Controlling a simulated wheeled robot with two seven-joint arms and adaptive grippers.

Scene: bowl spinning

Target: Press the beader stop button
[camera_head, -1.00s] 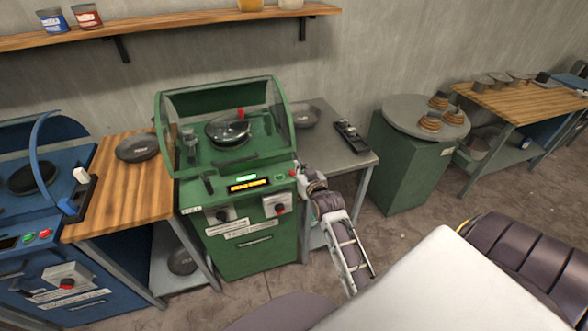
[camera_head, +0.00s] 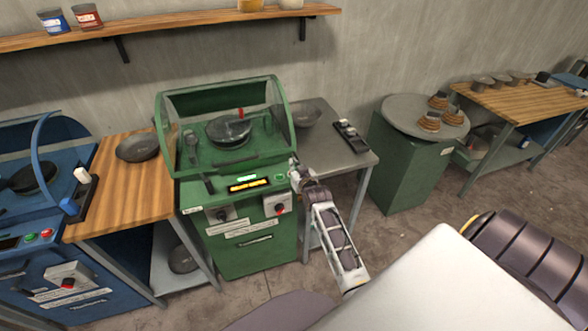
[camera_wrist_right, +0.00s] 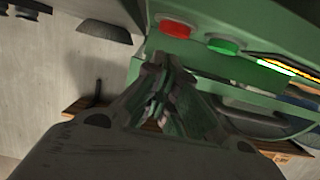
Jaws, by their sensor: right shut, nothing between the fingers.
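The green machine (camera_head: 245,235) stands in the middle of the head view, with a clear hood and a dark bowl (camera_head: 229,129) inside it. I take it to be the beader. A lit display (camera_head: 249,184) and a green button (camera_head: 279,178) are on its front. The red stop button (camera_wrist_right: 175,28) shows in the right wrist view beside the green button (camera_wrist_right: 222,45); in the head view my gripper hides it. My right gripper (camera_head: 293,163) is shut and empty at the panel's right edge. Its fingertips (camera_wrist_right: 160,58) are close to the red button; I cannot tell whether they touch.
A grey side table (camera_head: 358,160) with a bowl (camera_head: 305,115) and a small black tray (camera_head: 350,136) is right of the machine. A wooden bench (camera_head: 115,190) and a blue machine (camera_head: 90,300) are left. A green stand with a round top (camera_head: 400,112) is farther right.

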